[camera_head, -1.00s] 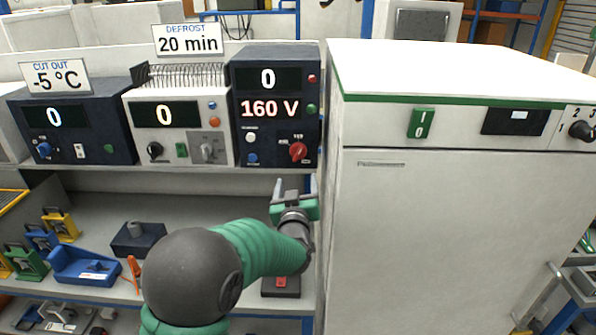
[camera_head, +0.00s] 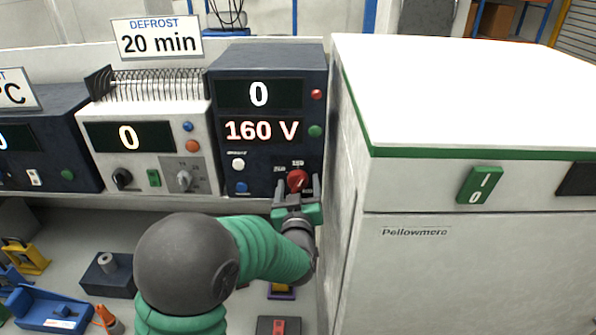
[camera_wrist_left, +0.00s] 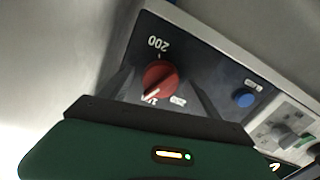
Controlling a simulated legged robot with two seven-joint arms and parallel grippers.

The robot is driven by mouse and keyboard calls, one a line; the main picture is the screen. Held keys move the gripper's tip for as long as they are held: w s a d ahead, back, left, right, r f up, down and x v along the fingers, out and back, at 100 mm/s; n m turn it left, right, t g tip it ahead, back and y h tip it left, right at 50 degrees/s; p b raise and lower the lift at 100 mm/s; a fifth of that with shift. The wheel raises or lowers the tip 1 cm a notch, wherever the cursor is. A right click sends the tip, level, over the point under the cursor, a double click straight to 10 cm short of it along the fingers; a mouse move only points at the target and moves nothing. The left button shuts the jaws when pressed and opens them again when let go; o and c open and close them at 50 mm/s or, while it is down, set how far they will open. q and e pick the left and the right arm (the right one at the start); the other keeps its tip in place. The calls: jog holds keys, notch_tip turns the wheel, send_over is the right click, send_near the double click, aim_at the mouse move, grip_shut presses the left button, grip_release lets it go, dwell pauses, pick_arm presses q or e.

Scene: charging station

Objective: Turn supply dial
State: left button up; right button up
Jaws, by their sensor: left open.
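The supply is a dark box (camera_head: 265,65) on the shelf with a display reading 0 and a lower one reading 160 V. Its red supply dial (camera_head: 297,181) is at the lower right of its face. The dial also shows in the left wrist view (camera_wrist_left: 160,80), with a white pointer line and a 200 mark beside it. My left gripper (camera_head: 298,186) is open, with one finger on either side of the dial. I cannot tell whether the fingers touch it. The left wrist view shows the gripper (camera_wrist_left: 158,90) close below the dial. My right gripper is not in view.
Left of the supply stands a white unit (camera_head: 150,150) with a DEFROST 20 min sign (camera_head: 157,38). A large white cabinet (camera_head: 470,270) stands close on the right. The supply's blue button (camera_head: 241,188) is left of the dial. Blue tools lie on the lower shelf.

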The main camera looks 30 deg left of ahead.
pick_arm(q)
jog(key=shift+w, duration=0.15)
jog(key=shift+s+r, duration=0.25)
jog(key=shift+s, duration=0.15)
jog(key=shift+c, duration=1.6)
jog(key=shift+w, duration=0.1)
jog(key=c, duration=1)
jog(key=shift+f+m, duration=0.1)
jog(key=shift+m, duration=0.3)
jog(key=shift+c, duration=0.2)
jog(key=o, duration=1.1)
jog(key=shift+o, duration=1.3)
jog(key=shift+w, duration=0.15)
